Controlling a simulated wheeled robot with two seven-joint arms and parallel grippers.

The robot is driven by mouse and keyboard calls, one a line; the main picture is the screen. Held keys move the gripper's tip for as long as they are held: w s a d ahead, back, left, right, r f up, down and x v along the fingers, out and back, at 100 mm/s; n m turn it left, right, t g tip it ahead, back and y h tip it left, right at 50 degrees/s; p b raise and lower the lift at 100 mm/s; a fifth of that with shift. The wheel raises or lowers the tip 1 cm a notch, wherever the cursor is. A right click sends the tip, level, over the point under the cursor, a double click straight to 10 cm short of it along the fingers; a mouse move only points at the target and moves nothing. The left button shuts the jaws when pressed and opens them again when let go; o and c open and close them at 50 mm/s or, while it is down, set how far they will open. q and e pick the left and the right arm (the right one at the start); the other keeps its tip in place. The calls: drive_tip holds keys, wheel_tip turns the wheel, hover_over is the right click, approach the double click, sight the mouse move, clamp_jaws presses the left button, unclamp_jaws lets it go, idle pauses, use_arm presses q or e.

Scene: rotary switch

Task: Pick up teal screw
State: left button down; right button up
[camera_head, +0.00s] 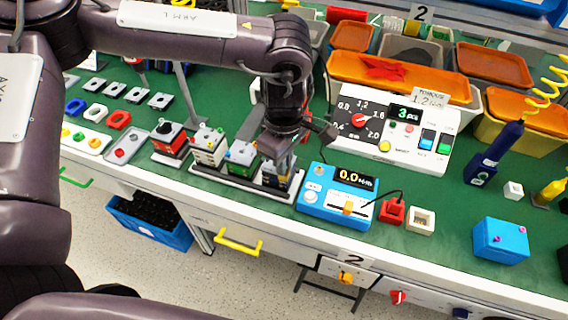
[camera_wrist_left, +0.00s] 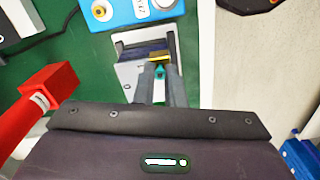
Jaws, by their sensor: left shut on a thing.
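The teal screw (camera_wrist_left: 159,71) shows in the left wrist view as a small teal tip between my two fingers, above a small switch block (camera_wrist_left: 130,72) with a yellow part. My left gripper (camera_wrist_left: 160,78) is shut on the screw. In the head view, my left gripper (camera_head: 283,163) points down at the rightmost block (camera_head: 280,180) of a row on a dark tray (camera_head: 230,183). The screw cannot be made out there. I cannot tell whether it is clear of the block. My right gripper is not in view.
A blue meter (camera_head: 334,199) reading 0.0 stands just right of the tray. A white torque panel (camera_head: 385,135) stands behind it. Other switch blocks (camera_head: 207,147) stand close on the left. Orange-lidded bins (camera_head: 398,78) line the back.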

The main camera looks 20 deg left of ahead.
use_arm(q)
drive_tip(key=shift+r, duration=0.1)
wheel_tip(320, 180, up, 20)
drive_tip(key=p, duration=0.2)
drive_tip(key=shift+p, duration=0.3)
wheel_tip(320, 180, up, 3)
drive_tip(key=p, duration=0.5)
idle(0.7)
drive_tip(key=shift+f, duration=0.2)
